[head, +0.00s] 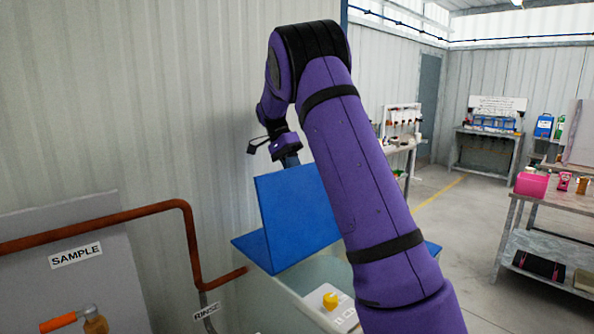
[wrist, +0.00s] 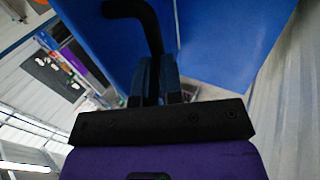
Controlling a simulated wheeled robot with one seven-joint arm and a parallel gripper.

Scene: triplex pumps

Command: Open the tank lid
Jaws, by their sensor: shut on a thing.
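The blue tank lid (head: 297,212) stands steeply raised above the pale tank (head: 318,273), with its upper edge towards my gripper (head: 289,160). In the wrist view the blue lid (wrist: 225,45) fills the upper middle, and a black bent handle (wrist: 135,10) sticks out from it. My gripper's fingers (wrist: 153,85) are shut on the black handle. In the head view the handle is hard to make out, and my purple arm hides the right part of the lid and tank.
A copper pipe (head: 188,230) runs beside the tank on the left, near a SAMPLE sign (head: 76,255) and a RINSE label (head: 207,311). A yellow part (head: 330,300) sits in front of the tank. Corrugated wall (head: 130,120) stands close behind. Benches (head: 560,215) stand far right, with open floor between.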

